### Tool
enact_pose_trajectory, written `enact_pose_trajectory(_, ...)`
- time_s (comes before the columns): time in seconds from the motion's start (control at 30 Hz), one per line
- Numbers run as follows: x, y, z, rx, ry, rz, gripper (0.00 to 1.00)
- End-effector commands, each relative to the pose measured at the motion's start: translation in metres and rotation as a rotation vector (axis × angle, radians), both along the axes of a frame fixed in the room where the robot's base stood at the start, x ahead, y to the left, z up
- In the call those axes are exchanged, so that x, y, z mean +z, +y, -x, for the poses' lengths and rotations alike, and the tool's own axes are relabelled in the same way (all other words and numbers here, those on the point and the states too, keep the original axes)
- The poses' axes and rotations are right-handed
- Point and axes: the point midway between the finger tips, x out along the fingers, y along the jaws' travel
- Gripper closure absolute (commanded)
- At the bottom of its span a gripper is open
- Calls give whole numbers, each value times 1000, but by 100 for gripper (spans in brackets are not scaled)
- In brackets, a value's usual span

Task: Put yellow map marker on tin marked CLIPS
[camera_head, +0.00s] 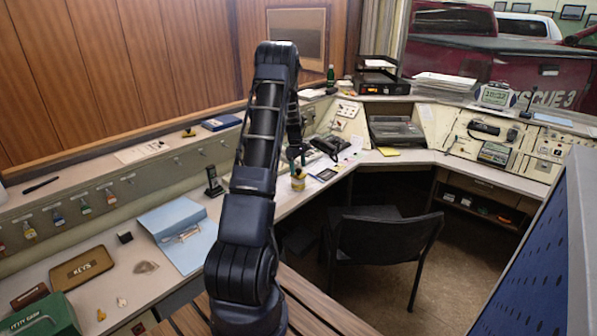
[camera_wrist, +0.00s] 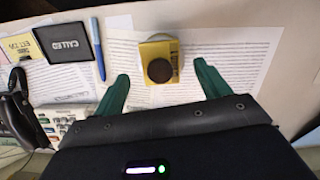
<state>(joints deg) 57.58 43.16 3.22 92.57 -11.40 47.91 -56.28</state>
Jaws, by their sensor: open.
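A yellow object with a dark round knob (camera_wrist: 159,70) lies ahead of and between my fingers in the wrist view. A pale rounded edge shows beneath it, and small lettering on its side is unreadable. A small yellow item (camera_head: 298,183) shows on the desk just below my gripper (camera_head: 299,160) in the head view. My gripper (camera_wrist: 160,88) is open, with green fingertips apart and nothing held between them.
Printed sheets (camera_wrist: 232,60) lie under and around the yellow object. A chair (camera_head: 385,245) stands in front of the desk.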

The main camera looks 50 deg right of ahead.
Motion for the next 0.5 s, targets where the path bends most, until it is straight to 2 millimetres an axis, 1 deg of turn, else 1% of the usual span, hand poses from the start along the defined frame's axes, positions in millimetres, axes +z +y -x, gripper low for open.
enact_pose_trajectory(0.03, 11, 0, -2, 0, -3, 4, 25)
enact_pose_trajectory(0.2, 45, 1, -6, 0, -1, 3, 25)
enact_pose_trajectory(0.4, 76, 1, -10, -1, -1, 2, 25)
enact_pose_trajectory(0.5, 86, 2, -11, -1, -1, 1, 25)
